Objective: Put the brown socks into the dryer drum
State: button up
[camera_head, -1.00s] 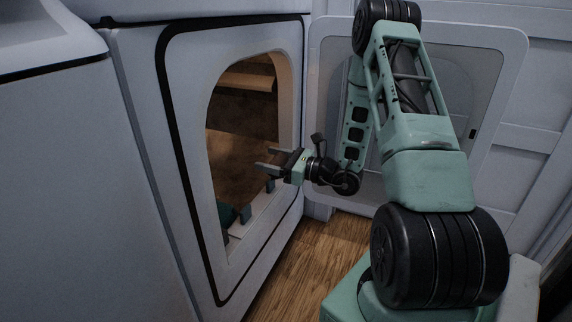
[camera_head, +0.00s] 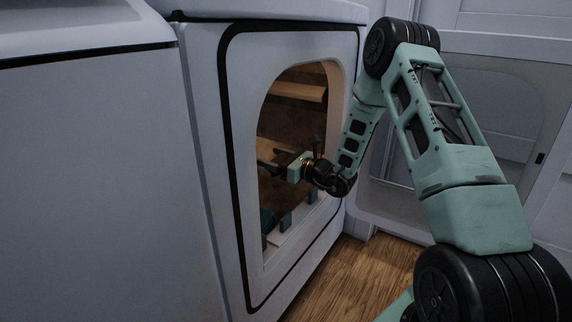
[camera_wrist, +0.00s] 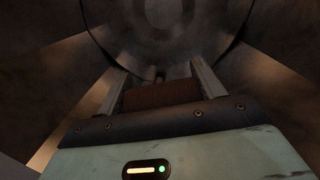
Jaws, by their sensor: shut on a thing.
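The dryer (camera_head: 235,130) stands in the middle of the head view, and its oval front opening shows the brownish drum (camera_head: 290,118) inside. My gripper (camera_head: 266,166) reaches through the opening, with its fingers inside the drum. In the wrist view the gripper (camera_wrist: 160,78) is shut on the brown socks (camera_wrist: 160,94), a dark brown bundle between the two fingers. The drum's round back wall (camera_wrist: 165,15) lies beyond the fingertips. The socks cannot be made out in the head view.
The dryer door (camera_head: 400,205) is swung open at the right, behind my arm. A teal item (camera_head: 267,220) and small grey blocks (camera_head: 285,222) show at the opening's lower edge. Another white appliance (camera_head: 90,170) stands at the left. Wooden floor (camera_head: 340,275) lies in front.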

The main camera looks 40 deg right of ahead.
jog(key=w+a+f+b, duration=0.2)
jog(key=w+f, duration=0.2)
jog(key=w, duration=0.2)
jog(key=shift+w+a+b, duration=0.15)
jog(key=shift+w+b, duration=0.05)
jog(key=shift+b, duration=0.1)
jog(key=o, duration=1)
jog(key=shift+s, duration=0.1)
jog(key=p+v, duration=0.6)
jog(key=v, duration=1.1)
jog(key=shift+s+f+p, duration=0.1)
jog(key=shift+s+p, duration=0.05)
jog(key=shift+p, duration=0.15)
